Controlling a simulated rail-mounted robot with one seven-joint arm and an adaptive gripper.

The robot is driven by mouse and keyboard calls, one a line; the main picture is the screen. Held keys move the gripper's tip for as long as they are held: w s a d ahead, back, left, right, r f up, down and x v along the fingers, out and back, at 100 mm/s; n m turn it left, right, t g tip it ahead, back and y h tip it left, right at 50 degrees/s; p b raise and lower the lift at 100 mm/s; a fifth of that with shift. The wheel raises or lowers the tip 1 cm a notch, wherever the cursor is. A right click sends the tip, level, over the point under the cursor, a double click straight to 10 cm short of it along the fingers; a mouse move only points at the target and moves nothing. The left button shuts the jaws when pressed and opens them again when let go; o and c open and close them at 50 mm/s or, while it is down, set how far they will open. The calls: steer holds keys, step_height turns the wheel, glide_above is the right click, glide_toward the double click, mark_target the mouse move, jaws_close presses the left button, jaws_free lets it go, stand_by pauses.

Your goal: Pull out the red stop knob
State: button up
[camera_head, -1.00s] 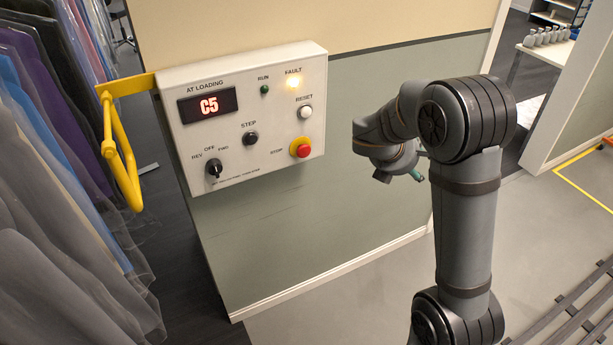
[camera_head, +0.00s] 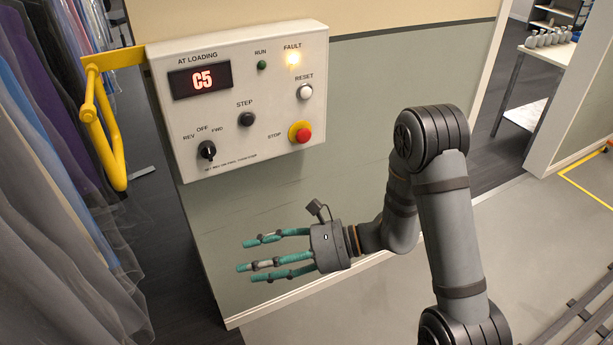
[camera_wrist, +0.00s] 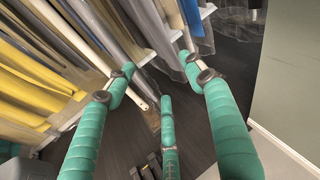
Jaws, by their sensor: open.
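The red stop knob (camera_head: 303,135) sits on a yellow round base at the lower right of the white control panel (camera_head: 260,165), beside the word STOP. My gripper (camera_head: 258,262) has three teal fingers, spread open and empty. It is below the panel in the head view, pointing left and apart from the knob. In the wrist view the open fingers (camera_wrist: 165,95) point toward hanging garments and dark floor. The knob is not in the wrist view.
The panel also holds a RESET button (camera_head: 304,91), a STEP button (camera_head: 246,119) and a rotary switch (camera_head: 207,150). A yellow bar (camera_head: 105,130) sticks out at its left. Bagged garments (camera_head: 45,150) hang further left.

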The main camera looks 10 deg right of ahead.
steer(key=w+d+r+m+t+h, duration=0.1)
steer(key=w+d+m+t, duration=0.25)
steer(key=w, duration=0.35)
steer(key=w+d+r+m+t+h, duration=0.1)
steer(key=w+d+m+t+h, duration=0.1)
steer(key=w+m+t, duration=0.35)
steer(key=m+t+h, duration=0.6)
steer(key=m+h, duration=0.1)
steer(key=m, duration=0.1)
glide_toward(306, 135)
steer(key=shift+n, duration=0.3)
steer(key=p+x, duration=0.3)
steer(key=x, duration=0.6)
steer(key=shift+w+a+f, duration=0.1)
steer(key=shift+a, duration=0.05)
jaws_close()
